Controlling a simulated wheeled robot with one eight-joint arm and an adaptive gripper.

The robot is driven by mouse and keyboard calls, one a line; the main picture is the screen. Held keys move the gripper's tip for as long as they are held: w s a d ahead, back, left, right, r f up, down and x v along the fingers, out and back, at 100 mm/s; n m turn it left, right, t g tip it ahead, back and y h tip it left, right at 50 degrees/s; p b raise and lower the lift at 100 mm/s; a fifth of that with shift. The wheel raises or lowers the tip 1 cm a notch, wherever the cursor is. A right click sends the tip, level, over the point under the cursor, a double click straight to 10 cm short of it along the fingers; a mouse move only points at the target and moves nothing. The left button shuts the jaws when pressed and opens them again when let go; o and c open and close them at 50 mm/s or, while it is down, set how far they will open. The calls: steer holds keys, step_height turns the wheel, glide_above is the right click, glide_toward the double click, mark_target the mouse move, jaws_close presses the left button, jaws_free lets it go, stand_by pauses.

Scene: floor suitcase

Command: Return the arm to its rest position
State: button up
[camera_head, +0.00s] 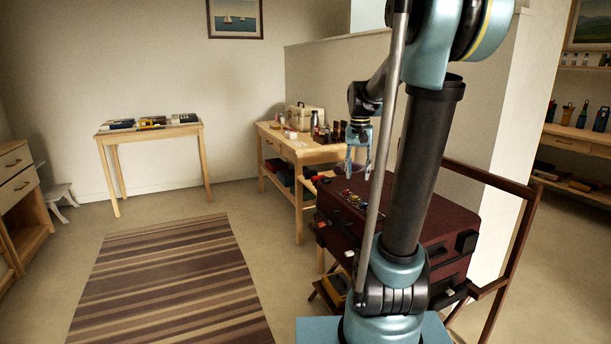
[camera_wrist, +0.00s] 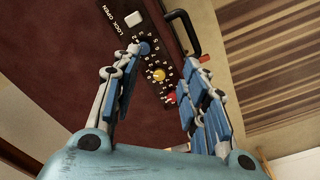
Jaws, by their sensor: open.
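In the wrist view, the spread blue and grey fingers (camera_wrist: 162,62) frame a dark dial strip on the suitcase (camera_wrist: 60,50). The strip bears a yellow knob (camera_wrist: 159,74), a blue knob (camera_wrist: 145,47) partly behind the left finger, and red parts partly hidden by the right finger. A white button (camera_wrist: 133,19) sits by the words "LOCK OPEN". My arm stands raised and bent, hiding part of the suitcase.
The suitcase rests on a wooden rack (camera_head: 515,240) with a tall frame at right. A wooden workbench (camera_head: 300,150) with bottles and a case stands behind it. A side table (camera_head: 150,131) stands at the back wall. The striped rug (camera_head: 175,275) is clear.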

steer(key=s+f+n, duration=0.1)
steer(key=s+f, duration=0.4)
steer(key=s, duration=0.3)
steer(key=s+a+f+n+t, duration=0.1)
steer(key=s+f, duration=0.4)
steer(key=s, duration=0.4)
steer(key=s+f+n+t, duration=0.1)
steer(key=s+f, duration=0.4)
steer(key=s, duration=0.3)
steer(key=shift+s+a+n, duration=0.2)
steer(key=shift+a+n, duration=0.05)
steer(key=shift+n, duration=0.15)
steer(key=shift+w+f, duration=0.2)
steer(key=shift+w, duration=0.25)
